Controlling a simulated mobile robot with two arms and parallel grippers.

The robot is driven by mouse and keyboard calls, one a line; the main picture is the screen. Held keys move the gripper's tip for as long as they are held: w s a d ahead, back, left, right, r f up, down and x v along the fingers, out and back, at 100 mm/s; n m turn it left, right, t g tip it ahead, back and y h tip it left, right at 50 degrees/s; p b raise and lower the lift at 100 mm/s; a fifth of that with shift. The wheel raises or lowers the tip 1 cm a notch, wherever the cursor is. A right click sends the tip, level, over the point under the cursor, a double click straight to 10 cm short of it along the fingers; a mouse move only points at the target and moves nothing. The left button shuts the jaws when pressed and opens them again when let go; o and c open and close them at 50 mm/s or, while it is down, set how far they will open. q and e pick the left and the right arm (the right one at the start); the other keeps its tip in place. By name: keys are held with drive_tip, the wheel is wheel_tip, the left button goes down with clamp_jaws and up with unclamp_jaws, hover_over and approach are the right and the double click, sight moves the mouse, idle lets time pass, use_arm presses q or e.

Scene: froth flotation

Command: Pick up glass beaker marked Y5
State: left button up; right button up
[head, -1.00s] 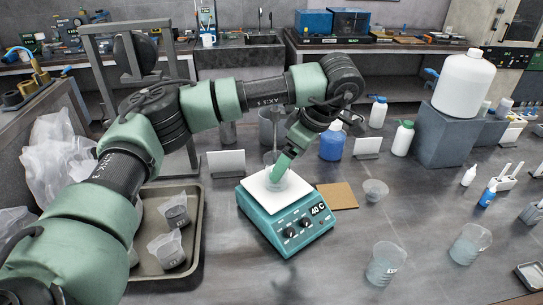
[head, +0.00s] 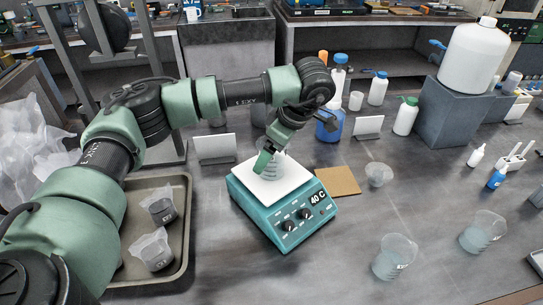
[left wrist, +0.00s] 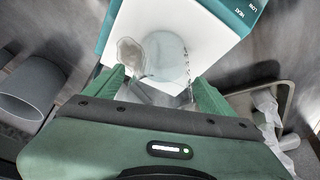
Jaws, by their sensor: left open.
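A clear glass beaker (head: 280,169) stands on the white top of a teal hotplate (head: 283,212) that reads 40 C. My left gripper (head: 262,163) is over the hotplate, beside and partly in front of this beaker. In the left wrist view, its green fingers (left wrist: 160,95) are spread apart, with the beaker (left wrist: 168,57) just ahead between them. I cannot tell whether they touch it. Two more beakers with dark marks, one nearer (head: 394,258) and one farther right (head: 483,232), stand on the bench. No mark is readable as Y5. My right gripper is not in view.
A tray (head: 187,225) with bagged dark containers lies left of the hotplate. A brown square pad (head: 338,181) and a small clear dish (head: 378,174) are to its right. Bottles, including a blue one (head: 329,126), stand behind. The front bench centre is clear.

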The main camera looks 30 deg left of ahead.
use_arm(q)
drive_tip(key=shift+x, duration=1.3)
drive_tip(key=c, duration=1.8)
drive_tip(key=shift+r, duration=0.1)
